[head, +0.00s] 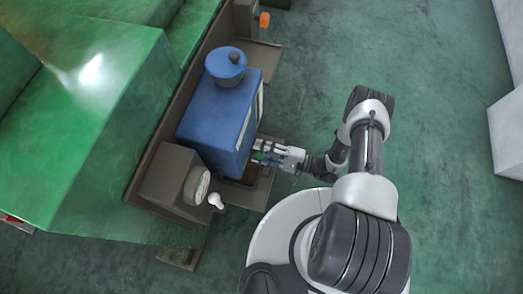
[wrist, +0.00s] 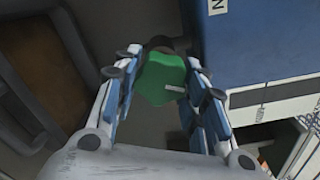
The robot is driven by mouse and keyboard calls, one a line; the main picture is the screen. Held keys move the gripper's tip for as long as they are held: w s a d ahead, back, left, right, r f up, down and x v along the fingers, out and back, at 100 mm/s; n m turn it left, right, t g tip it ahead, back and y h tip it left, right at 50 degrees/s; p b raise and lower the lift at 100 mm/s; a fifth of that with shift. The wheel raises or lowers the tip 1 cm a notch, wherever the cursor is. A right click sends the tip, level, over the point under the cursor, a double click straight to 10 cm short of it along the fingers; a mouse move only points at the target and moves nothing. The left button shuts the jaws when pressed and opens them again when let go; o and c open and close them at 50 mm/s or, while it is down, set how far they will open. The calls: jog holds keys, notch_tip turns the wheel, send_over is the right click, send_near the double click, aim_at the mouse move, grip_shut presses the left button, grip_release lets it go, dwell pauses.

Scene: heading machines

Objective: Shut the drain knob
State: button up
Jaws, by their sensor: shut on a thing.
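The drain knob (wrist: 160,80) is green with a lobed outline and a small pale mark near its right edge. In the wrist view it sits between the two blue-padded fingers of my gripper (wrist: 164,98), which are shut on it. In the head view my gripper (head: 264,152) reaches in from the right to the lower right side of the blue tank (head: 215,115). There the knob is a tiny green spot, mostly hidden by the fingers. A dark part shows just behind the knob in the wrist view.
The blue tank has a round blue cap (head: 225,62) and stands on a brown ledge against the green machine (head: 90,110). A brown box with a round gauge (head: 197,186) and a small white knob (head: 215,201) are at lower left. Floor to the right is open.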

jog(key=n+p, duration=0.1)
jog(key=n, duration=0.4)
jog(key=shift+r, duration=0.15)
dwell(0.4)
jog(key=o, duration=1.1)
jog(key=shift+d, duration=0.1)
jog(key=v, duration=1.1)
jog(key=shift+s+d, duration=0.15)
jog(key=shift+d, duration=0.25)
